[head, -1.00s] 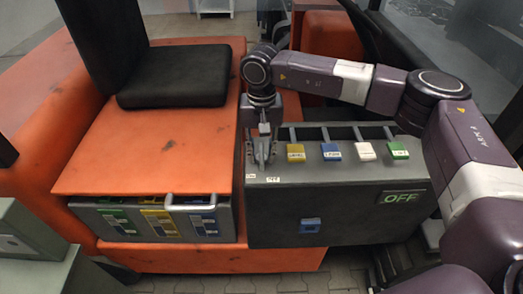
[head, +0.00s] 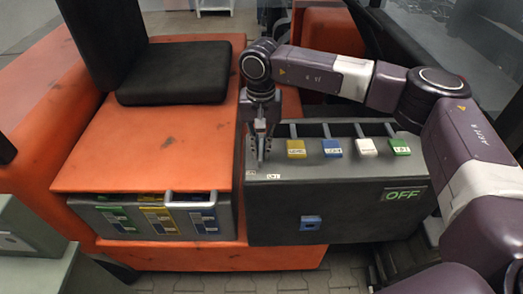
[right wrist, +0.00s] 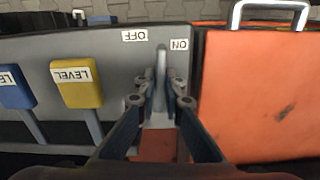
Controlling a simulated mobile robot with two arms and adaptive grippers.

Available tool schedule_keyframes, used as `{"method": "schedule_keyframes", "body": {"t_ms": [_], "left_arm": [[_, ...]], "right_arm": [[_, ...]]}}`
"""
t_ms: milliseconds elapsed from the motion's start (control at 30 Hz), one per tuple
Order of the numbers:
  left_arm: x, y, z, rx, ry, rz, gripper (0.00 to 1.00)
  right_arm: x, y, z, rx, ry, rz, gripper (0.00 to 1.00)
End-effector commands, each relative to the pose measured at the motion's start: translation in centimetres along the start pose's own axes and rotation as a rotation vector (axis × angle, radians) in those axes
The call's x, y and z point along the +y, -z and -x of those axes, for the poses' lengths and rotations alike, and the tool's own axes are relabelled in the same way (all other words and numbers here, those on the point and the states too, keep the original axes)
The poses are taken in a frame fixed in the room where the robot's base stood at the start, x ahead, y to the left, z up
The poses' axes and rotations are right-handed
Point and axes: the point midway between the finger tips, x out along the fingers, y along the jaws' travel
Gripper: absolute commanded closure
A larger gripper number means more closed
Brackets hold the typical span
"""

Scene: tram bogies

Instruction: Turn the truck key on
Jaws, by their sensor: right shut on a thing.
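My right gripper (head: 262,152) points down over the left end of the dark grey control box (head: 345,212). In the right wrist view its fingers (right wrist: 161,98) are shut on a thin grey key (right wrist: 161,62) that stands up from the box's top. An ON label (right wrist: 179,44) and an OFF label (right wrist: 134,35) lie beyond the key, one to each side of it. The key is hidden by the fingers in the head view. The display (head: 404,195) on the box's front reads OFF in green. My left gripper is not in view.
A yellow lever (head: 296,149), a blue lever (head: 332,147), a white lever (head: 367,147) and a green lever (head: 400,146) stand right of the gripper. An orange seat base (head: 150,150) adjoins on the left. A blue switch (head: 310,223) is on the box's front.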

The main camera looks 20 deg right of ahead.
Motion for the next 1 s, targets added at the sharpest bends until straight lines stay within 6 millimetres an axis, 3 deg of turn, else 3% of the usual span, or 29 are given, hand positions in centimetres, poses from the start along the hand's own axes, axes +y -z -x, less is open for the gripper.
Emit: {"method": "schedule_keyframes", "body": {"t_ms": [500,1000], "left_arm": [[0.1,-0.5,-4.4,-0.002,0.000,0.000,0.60],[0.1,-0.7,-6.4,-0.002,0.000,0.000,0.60]], "right_arm": [[-1.1,0.2,-0.3,0.000,0.003,-0.447,1.00],[-1.7,0.8,-0.1,0.000,0.001,-0.843,1.00]]}}
